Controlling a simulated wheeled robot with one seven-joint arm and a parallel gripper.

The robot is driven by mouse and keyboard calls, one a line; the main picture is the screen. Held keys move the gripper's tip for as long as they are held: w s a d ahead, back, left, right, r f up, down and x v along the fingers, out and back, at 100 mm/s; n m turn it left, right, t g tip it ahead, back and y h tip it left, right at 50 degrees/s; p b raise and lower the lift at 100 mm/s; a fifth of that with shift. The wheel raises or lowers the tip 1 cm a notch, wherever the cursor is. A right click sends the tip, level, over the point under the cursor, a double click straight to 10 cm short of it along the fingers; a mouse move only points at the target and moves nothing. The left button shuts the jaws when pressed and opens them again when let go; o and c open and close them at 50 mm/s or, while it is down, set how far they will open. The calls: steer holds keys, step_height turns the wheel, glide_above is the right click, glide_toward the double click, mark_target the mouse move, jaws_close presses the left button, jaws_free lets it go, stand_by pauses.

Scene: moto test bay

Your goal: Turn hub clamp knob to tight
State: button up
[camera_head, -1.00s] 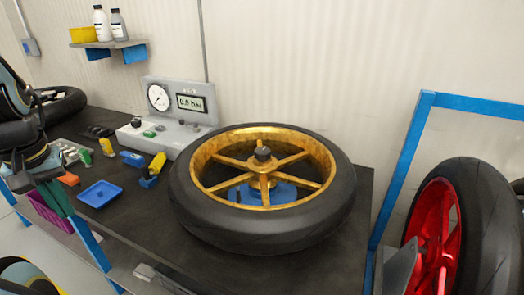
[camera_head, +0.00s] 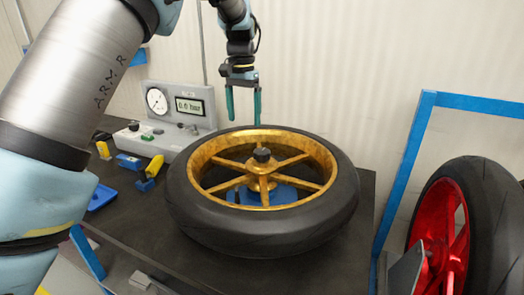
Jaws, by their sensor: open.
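The black hub clamp knob (camera_head: 262,155) sits on top of the golden hub at the centre of the wheel. My gripper (camera_head: 243,120) points down with two green fingers spread apart. It is empty and appears above the far side of the wheel, up and slightly left of the knob in the picture. The fingers are clear of the knob. Any tight mark on the knob is too small to make out.
A grey gauge box (camera_head: 180,105) with a dial and display stands behind left. A blue tray (camera_head: 102,197) and a yellow-and-blue tool (camera_head: 150,172) lie on the left of the bench. A blue frame (camera_head: 400,170) and red-rimmed wheel (camera_head: 440,225) stand at right.

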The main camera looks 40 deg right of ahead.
mark_target(262, 151)
steer(key=s+d+m, duration=0.1)
steer(key=s+d, duration=0.2)
steer(key=d, duration=0.1)
step_height(262, 151, down, 10)
steer(key=p, duration=0.3)
steer(key=shift+f, duration=0.25)
steer(key=shift+c, duration=0.4)
steer(key=c, duration=1.3)
